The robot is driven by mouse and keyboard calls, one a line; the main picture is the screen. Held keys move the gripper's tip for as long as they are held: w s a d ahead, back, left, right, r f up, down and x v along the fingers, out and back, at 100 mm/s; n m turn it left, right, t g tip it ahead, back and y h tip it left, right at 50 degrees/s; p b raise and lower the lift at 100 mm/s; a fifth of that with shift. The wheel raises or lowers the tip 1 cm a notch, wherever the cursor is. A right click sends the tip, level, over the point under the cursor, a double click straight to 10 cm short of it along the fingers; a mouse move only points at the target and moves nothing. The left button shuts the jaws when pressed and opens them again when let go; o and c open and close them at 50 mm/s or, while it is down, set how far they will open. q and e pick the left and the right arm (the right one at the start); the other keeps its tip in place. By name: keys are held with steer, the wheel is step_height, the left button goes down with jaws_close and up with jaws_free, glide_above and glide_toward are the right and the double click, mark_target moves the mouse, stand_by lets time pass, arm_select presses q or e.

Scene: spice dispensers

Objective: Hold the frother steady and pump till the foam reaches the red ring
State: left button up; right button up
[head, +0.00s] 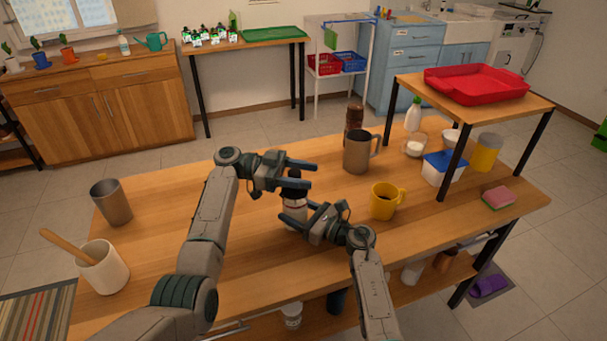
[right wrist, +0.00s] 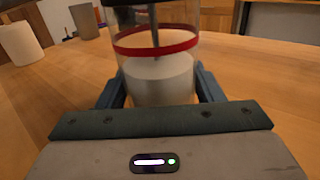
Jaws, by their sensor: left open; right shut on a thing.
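The frother (head: 294,213) stands upright near the middle of the table, a clear jar with a dark top. In the right wrist view the frother (right wrist: 160,62) has a red ring around its glass, a thin rod inside and white foam or milk whose top lies below the ring. My right gripper (head: 296,222) is shut on the frother's lower body; its fingers also show in the right wrist view (right wrist: 160,92) on both sides of the glass. My left gripper (head: 309,176) is open at the frother's dark top; whether it touches the top I cannot tell.
A steel pitcher (head: 357,152) and a yellow mug (head: 384,202) with dark liquid stand right of the frother. A steel cup (head: 112,202) and a white crock (head: 102,268) with a wooden handle stand at left. A raised shelf (head: 540,103) holds a red tray (head: 476,84).

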arm_select(q)
steer(key=shift+d, duration=0.1)
jaws_close()
step_height(320, 180, up, 7)
steer(key=shift+f, duration=0.15)
stand_by(0.4)
jaws_free()
steer(key=v, duration=1.2)
